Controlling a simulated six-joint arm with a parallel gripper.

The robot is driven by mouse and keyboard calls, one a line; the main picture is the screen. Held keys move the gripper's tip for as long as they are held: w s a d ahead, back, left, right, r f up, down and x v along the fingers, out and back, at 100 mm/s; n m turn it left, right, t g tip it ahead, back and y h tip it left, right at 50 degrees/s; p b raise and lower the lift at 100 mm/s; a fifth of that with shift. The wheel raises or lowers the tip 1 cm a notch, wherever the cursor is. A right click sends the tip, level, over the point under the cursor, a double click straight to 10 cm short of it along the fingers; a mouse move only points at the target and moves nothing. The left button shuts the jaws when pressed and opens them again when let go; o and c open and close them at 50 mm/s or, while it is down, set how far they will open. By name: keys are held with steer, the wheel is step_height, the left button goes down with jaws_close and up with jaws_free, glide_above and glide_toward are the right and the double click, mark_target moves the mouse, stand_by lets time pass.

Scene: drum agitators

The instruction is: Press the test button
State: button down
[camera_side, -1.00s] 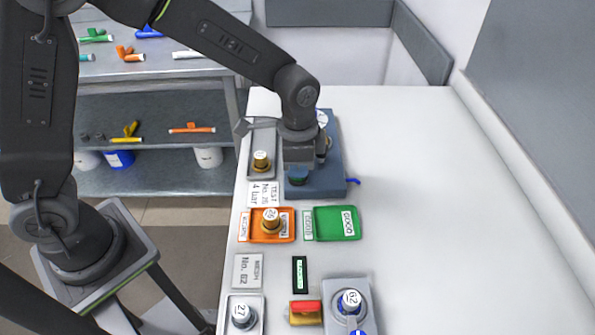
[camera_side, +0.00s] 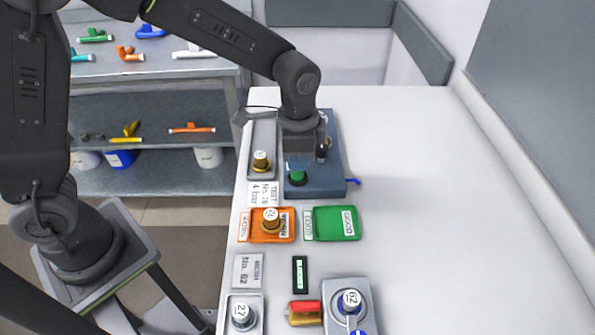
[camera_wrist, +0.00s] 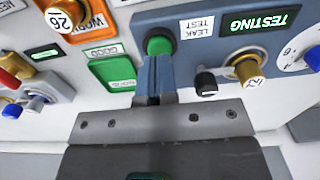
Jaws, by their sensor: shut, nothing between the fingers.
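The leak test station is a blue box (camera_side: 328,181) on the white bench, with a green button (camera_side: 297,177) at its near left corner. The wrist view shows the green button (camera_wrist: 158,43) beside a "LEAK TEST" label (camera_wrist: 194,26) and a lit green "TESTING" display (camera_wrist: 259,21). My gripper (camera_side: 299,161) is over the box, just above the button. Its fingers are shut with nothing between them. In the wrist view the fingertips (camera_wrist: 156,60) overlap the button's lower edge. Whether they touch it I cannot tell.
A brass valve marked 27 (camera_wrist: 247,70) stands on the station near a black knob (camera_wrist: 205,82). An orange tray (camera_side: 251,232) holding a brass part and a green "GOOD" tray (camera_side: 337,223) lie nearer the camera. The bench's right side is clear.

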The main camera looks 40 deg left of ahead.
mark_target(297, 173)
steer(key=shift+r, duration=2.4)
steer(key=s+a+r+n+t, duration=0.2)
steer(key=s+a+r+n, duration=0.2)
steer(key=s+a, duration=0.2)
steer(key=s+a+r+n+t, duration=0.3)
steer(key=s+a+r+n, duration=0.1)
steer(key=s, duration=0.7)
steer(key=shift+a+r+n+t, duration=0.3)
steer(key=shift+a+n, duration=0.2)
steer(key=shift+a, duration=0.4)
stand_by(1.2)
